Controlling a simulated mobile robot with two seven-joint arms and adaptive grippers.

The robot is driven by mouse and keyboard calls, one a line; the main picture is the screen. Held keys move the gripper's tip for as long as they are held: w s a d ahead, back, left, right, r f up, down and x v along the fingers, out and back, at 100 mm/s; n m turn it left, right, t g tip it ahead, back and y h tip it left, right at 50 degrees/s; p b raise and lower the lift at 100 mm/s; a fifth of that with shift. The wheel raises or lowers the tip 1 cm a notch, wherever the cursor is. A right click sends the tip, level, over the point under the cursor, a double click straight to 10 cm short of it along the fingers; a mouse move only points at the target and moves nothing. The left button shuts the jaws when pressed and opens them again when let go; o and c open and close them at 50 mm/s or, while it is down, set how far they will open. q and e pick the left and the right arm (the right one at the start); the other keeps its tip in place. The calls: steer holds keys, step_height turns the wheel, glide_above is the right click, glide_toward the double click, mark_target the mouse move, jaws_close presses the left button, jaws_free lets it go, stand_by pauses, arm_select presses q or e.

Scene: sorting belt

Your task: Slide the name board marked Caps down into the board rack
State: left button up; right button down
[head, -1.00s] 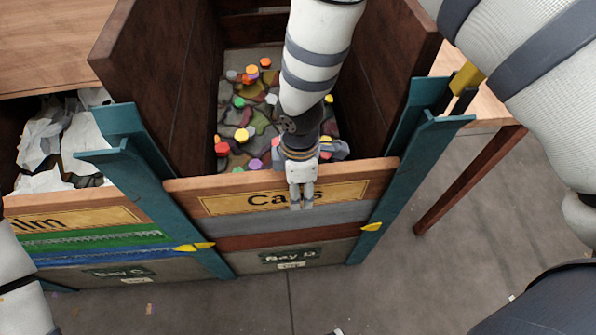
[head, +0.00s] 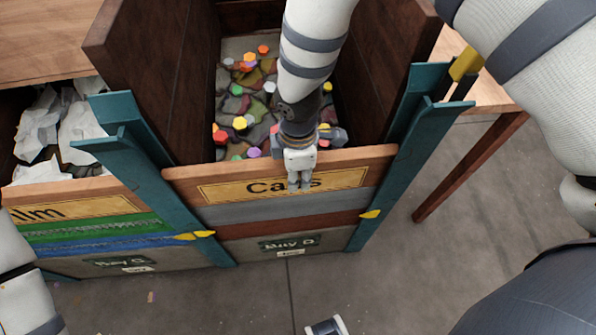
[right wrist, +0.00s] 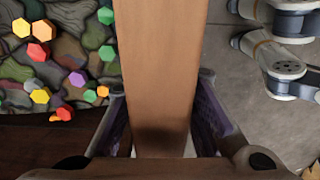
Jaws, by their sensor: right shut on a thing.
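The Caps name board (head: 345,180), wooden with a yellow label, lies across the front of the bay between the two teal posts of the board rack (head: 422,130). Part of its lettering is hidden behind my gripper. My right gripper (head: 300,184) is shut on the middle of the board's top edge, from above. In the right wrist view the board (right wrist: 162,70) runs between the two fingers (right wrist: 160,130). A grey strip (head: 290,210) shows directly below the board; I cannot tell whether they touch.
Behind the board, a dark wooden bin (head: 165,80) holds many coloured caps (head: 240,122). At left, a neighbouring bay holds crumpled white film (head: 85,132) behind its own labelled board (head: 70,205). Yellow tabs (head: 370,214) show low on the posts. The floor (head: 400,270) in front is open.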

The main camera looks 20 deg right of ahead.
steer(key=r+p, duration=0.1)
steer(key=r, duration=0.4)
steer(key=r+p, duration=0.2)
steer(key=r, duration=0.3)
steer(key=r+p, duration=0.2)
steer(key=r, duration=0.3)
steer(key=shift+w+r, duration=0.2)
steer(key=shift+w, duration=0.05)
arm_select(q)
steer(key=w+r+t, duration=0.2)
steer(key=w+r, duration=0.4)
steer(key=shift+t, duration=0.3)
arm_select(e)
step_height(320, 180, up, 19)
steer(key=shift+s, duration=0.2)
steer(key=shift+f, duration=0.15)
